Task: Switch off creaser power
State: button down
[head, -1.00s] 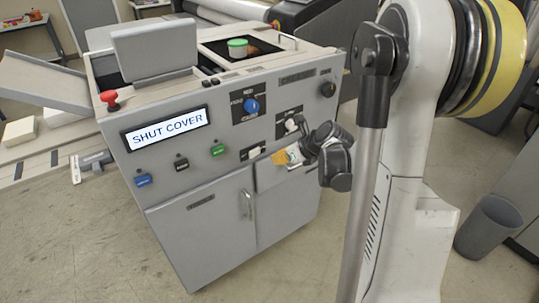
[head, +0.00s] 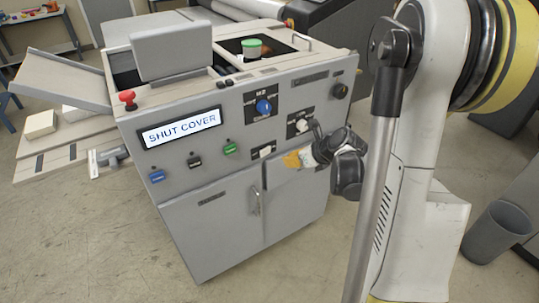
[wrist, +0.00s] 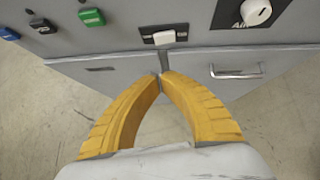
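The grey creaser machine (head: 225,180) has a front panel with a lit display (head: 181,130) reading "SHUT COVER". A white rocker switch (head: 264,152) on a black plate sits low on the panel; in the wrist view the switch (wrist: 164,38) is just beyond my fingertips. I cannot read its label or tell its setting. A white knob (head: 301,126) on a black plate is up and right of it. My gripper (head: 287,160) has yellow fingers; in the wrist view the fingertips (wrist: 162,76) meet, with nothing between them, apart from the switch.
Blue, black and green buttons (head: 230,149) line the panel's left, below the display. A blue knob (head: 264,106) and a black knob (head: 340,91) sit higher. Floor in front is clear.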

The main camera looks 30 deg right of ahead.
aim_at(265, 152)
jog(key=shift+w+r+b+x, duration=0.35)
jog(key=shift+b+x, duration=0.5)
jog(key=shift+x, duration=1.3)
jog(key=shift+w+r+b+x, duration=0.3)
jog(key=shift+b+x, duration=0.5)
jog(key=shift+x, duration=1.35)
jog(key=shift+w+r+b+x, duration=0.35)
jog(key=shift+b+x, duration=0.5)
jog(key=shift+x, duration=1.3)
jog(key=shift+a, duration=0.2)
